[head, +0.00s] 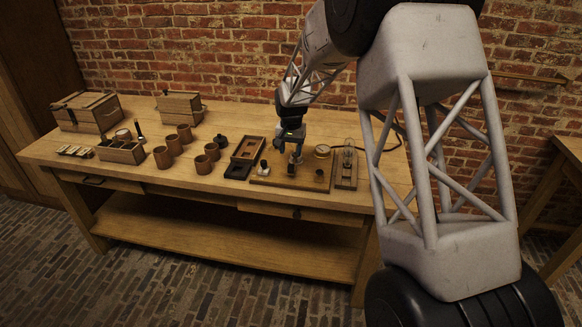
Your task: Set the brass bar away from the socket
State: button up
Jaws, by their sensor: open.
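My gripper (295,160) is low over a wooden board (288,182) on the workbench, its fingers pointing down. It is open. Whether anything lies between the fingers is too small to tell. The board carries a small dark round piece (319,174), perhaps the socket, to the right of my gripper. A round pale-faced dial (322,151) stands behind that piece. Small white-topped pieces (264,164) stand left of my gripper. I cannot make out the brass bar for certain; my gripper may cover part of it.
A glass-topped stand (346,168) is close right of the board. An open wooden tray (248,149) and several brown jars (203,164) stand to the left. Flat brassy pieces (75,151), a caddy (121,152) and wooden boxes (88,111) are farther left. The bench's front strip (190,185) is clear.

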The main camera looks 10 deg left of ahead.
aim_at(291, 165)
dwell(0.3)
jog(key=shift+f, duration=3.9)
grip_shut()
